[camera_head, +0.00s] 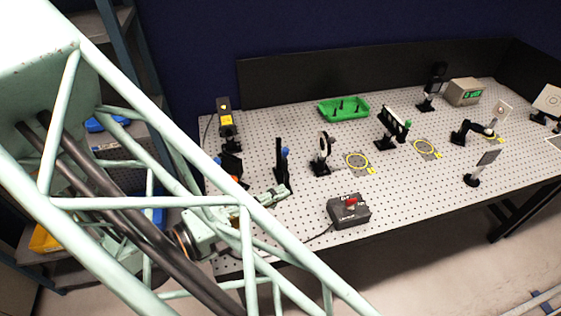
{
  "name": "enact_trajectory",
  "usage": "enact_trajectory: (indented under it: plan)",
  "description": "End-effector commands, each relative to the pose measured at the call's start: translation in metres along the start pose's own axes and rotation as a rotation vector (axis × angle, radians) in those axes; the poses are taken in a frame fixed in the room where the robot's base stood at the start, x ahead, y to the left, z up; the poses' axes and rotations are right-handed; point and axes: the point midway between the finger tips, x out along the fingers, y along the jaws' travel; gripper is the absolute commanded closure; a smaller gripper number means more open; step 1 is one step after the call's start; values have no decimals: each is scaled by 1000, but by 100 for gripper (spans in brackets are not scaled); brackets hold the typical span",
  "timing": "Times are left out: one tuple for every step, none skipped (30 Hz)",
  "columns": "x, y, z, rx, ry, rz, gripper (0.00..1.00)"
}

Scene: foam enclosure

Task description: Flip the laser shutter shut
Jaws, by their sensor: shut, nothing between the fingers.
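A black laser housing (226,124) with a yellow label stands at the back left of the perforated optical table. In front of it is a dark plate-like piece (231,163) with a bit of orange low on it; it may be the laser shutter, but its position is too small to tell. My gripper (284,190) is shut and empty, near the table's front left. It is to the right of and nearer than the dark piece, apart from it in the picture. My pale green arm structure covers the left foreground.
A black post mount with blue (282,160) stands just behind my gripper, and a round optic mount (323,153) to its right. A grey box with a red switch (349,211) sits at the front edge. A green tray (344,108) and several optics stand farther back and right.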

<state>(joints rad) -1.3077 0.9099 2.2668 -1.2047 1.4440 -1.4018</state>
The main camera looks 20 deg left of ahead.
Motion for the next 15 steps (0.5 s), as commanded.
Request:
enact_trajectory:
  plan:
    - [-7, 3, 5, -25, -34, -16, 100]
    - [-11, 4, 9, -39, -54, -24, 100]
    - [-16, 5, 13, -57, -77, -35, 100]
    - [-19, 6, 16, -69, -94, -44, 100]
    - [-22, 7, 19, -80, -111, -51, 100]
    - [-27, 8, 22, -93, -130, -60, 100]
    - [-30, 9, 24, -102, -144, -66, 100]
    - [-32, 9, 26, -110, -156, -72, 100]
    - [-35, 10, 29, -120, -170, -79, 100]
    - [-37, 11, 30, -126, -179, -84, 100]
    - [-39, 12, 32, -132, -186, -87, 100]
    - [-41, 12, 33, -137, -195, -91, 100]
    - [-43, 12, 34, -141, -201, -94, 100]
    - [-44, 13, 35, -143, -205, -96, 100]
    - [-45, 13, 36, -145, -210, -98, 100]
